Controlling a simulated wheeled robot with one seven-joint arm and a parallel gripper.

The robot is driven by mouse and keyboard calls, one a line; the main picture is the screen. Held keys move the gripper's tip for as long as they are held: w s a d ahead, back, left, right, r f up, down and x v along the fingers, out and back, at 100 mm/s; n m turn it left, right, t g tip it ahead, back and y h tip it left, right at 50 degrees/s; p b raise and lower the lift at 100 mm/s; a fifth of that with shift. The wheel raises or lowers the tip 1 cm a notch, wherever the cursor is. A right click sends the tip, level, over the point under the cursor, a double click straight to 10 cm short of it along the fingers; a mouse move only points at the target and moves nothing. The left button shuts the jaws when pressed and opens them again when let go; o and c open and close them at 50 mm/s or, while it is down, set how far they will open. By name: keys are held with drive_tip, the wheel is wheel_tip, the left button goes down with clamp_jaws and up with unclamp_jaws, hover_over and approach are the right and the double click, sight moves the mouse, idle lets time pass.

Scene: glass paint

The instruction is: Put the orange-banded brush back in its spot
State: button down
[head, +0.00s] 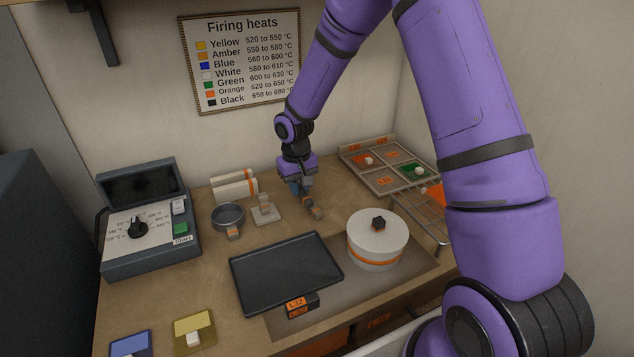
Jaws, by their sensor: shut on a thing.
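My gripper (304,190) points down over the back middle of the worktop. It is shut on a small grey and brown piece, which I take to be the brush (316,211). The piece sticks out below the fingers toward the front right, tilted. It is too small to make out an orange band or whether it touches the worktop. A small pale stand (266,213) with an upright block is just left of the gripper. A white holder with an orange stripe (234,187) lies further back left. Which spot belongs to the brush cannot be told.
A grey metal cup (228,217) is left of the stand. A dark tray (286,273) and a white round pot with an orange band (377,239) are in front. A sectioned tray (386,180) and wire rack (420,215) are right. A control box (150,232) is left.

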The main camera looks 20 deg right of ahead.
sight(293, 209)
drive_tip(key=shift+w+a+m, duration=0.3)
drive_tip(key=shift+w+a, duration=0.2)
drive_tip(key=shift+a, duration=0.35)
drive_tip(key=shift+f, duration=2.3)
drive_tip(key=shift+f, duration=0.55)
drive_tip(key=c, duration=0.9)
unclamp_jaws()
